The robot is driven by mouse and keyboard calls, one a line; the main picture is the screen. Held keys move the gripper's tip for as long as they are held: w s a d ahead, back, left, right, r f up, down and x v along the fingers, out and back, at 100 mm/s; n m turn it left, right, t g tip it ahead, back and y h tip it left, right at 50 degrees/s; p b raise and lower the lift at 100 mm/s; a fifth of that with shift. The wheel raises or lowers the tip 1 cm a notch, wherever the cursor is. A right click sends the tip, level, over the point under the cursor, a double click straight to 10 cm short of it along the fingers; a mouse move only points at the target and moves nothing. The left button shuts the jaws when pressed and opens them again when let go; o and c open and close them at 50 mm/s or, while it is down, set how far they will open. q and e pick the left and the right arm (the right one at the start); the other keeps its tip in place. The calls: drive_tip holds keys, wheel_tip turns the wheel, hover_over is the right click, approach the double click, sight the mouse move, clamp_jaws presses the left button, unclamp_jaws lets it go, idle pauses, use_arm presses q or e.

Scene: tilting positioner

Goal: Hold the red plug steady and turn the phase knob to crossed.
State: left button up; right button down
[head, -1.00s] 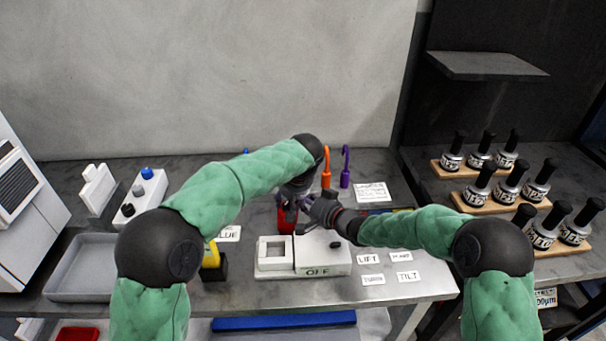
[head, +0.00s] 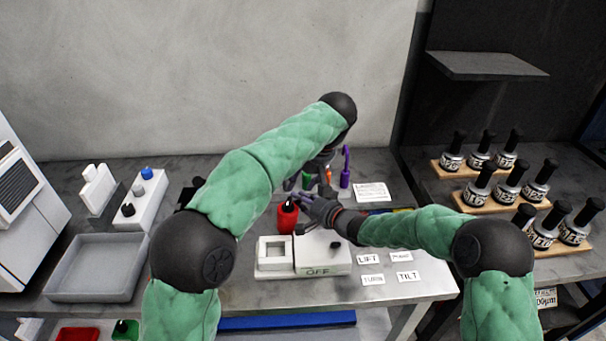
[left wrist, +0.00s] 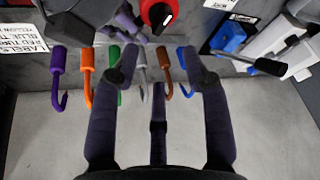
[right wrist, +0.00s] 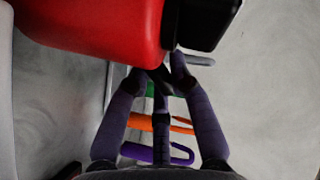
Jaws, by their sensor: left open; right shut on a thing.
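The red plug (head: 287,219) stands behind the white base box (head: 330,262) and carries a black knob (head: 289,202) on top. The left wrist view shows the plug's red body (left wrist: 151,9) and the knob with a pale mark (left wrist: 165,18). I cannot read the knob's setting. My right gripper (head: 307,204) is shut on the plug from the right; its fingers (right wrist: 157,68) meet at the red body's edge beside a black part (right wrist: 207,22). My left gripper (head: 300,184) is open, behind and above the plug, clear of the knob.
Cards such as LIFT (head: 368,259) and TILT (head: 408,275) lie at the right. A grey tray (head: 93,268) is at the left. Black-capped bottles (head: 484,182) stand on the right bench.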

sight(290, 202)
use_arm(q)
drive_tip(key=shift+v, duration=0.8)
drive_tip(key=shift+c, duration=1.3)
drive_tip(key=a+f+m+g, duration=0.1)
drive_tip(key=f+m, duration=0.2)
drive_tip(key=m, duration=0.1)
drive_tip(key=w+a+f+m+g+h, duration=0.1)
drive_tip(key=f+m, duration=0.2)
drive_tip(key=f, duration=0.1)
drive_tip(key=w+a+f+m+g+h, duration=0.1)
drive_tip(key=f+m, duration=0.3)
drive_tip(key=shift+w+a+f+m, duration=0.1)
drive_tip(key=shift+w+a+m, duration=0.05)
drive_tip(key=shift+a+m, duration=0.15)
clamp_jaws()
